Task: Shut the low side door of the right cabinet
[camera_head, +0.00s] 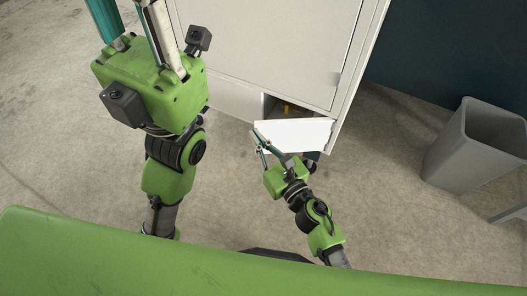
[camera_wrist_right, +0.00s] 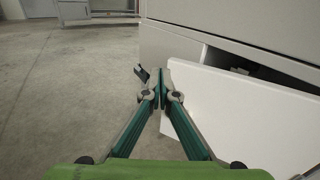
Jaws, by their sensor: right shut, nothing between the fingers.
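The low side door (camera_head: 293,133) of the pale right cabinet (camera_head: 268,45) stands open, swung out from a dark compartment near the floor. It shows in the right wrist view as a white panel (camera_wrist_right: 245,115). My right gripper (camera_head: 258,140) is shut and empty at the door's free left edge. In the right wrist view its fingertips (camera_wrist_right: 161,88) overlap that edge; I cannot tell whether they touch it. My left gripper (camera_head: 125,22) is at the upper left, in front of the cabinet, with its fingertips cut off by the frame.
A yellow item (camera_head: 287,107) shows inside the dark compartment. A grey bin (camera_head: 470,150) stands on the floor at the right. The concrete floor between the bin and the door is clear. A green surface (camera_head: 250,275) crosses the bottom of the head view.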

